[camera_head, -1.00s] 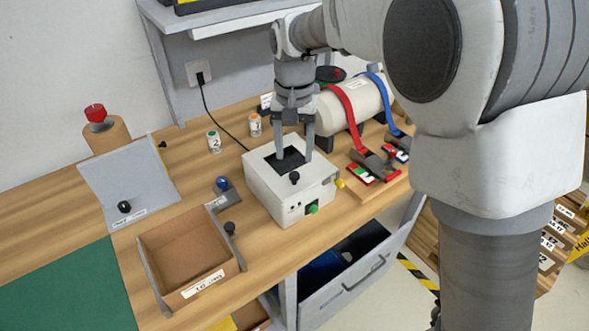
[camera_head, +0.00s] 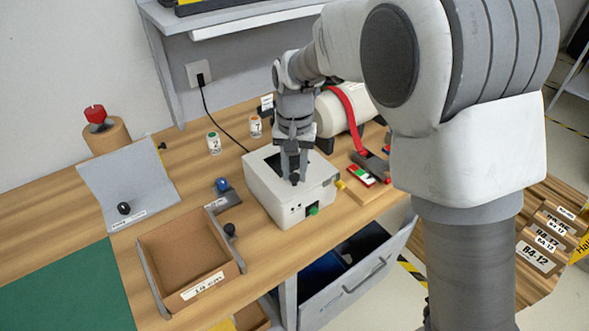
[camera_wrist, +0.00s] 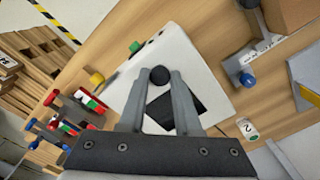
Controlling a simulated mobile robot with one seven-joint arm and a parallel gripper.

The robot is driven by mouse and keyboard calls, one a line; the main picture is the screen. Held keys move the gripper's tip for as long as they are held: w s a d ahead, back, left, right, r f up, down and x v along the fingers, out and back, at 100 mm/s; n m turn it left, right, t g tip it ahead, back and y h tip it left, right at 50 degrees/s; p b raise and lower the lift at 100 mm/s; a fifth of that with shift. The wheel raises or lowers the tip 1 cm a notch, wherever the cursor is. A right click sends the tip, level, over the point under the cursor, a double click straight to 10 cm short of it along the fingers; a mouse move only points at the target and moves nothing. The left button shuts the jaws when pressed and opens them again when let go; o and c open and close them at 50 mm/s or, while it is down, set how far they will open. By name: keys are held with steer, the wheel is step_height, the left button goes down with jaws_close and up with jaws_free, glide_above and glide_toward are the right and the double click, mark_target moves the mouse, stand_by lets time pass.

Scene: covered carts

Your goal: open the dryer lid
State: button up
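The dryer appears to be the white box (camera_head: 262,190) on the wooden bench, with a dark square window in its top. It also shows in the wrist view (camera_wrist: 205,62). Its lid lies flat and closed. A black knob (camera_wrist: 159,76) stands near the lid's front edge; it shows in the head view too (camera_head: 294,180). My gripper (camera_head: 294,173) points down over the lid. In the wrist view its fingers (camera_wrist: 161,80) lie on both sides of the knob, close against it, and appear shut on it.
A green button (camera_head: 313,211) and a yellow knob (camera_head: 340,185) sit on the box. A white cylinder with a red strap (camera_head: 345,112) is behind right. An open bin (camera_head: 150,265) and a grey tilted panel (camera_head: 120,185) are at left. An open drawer (camera_head: 345,285) is below.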

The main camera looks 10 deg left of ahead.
jaws_close()
steer(key=shift+r, duration=0.2)
stand_by(0.9)
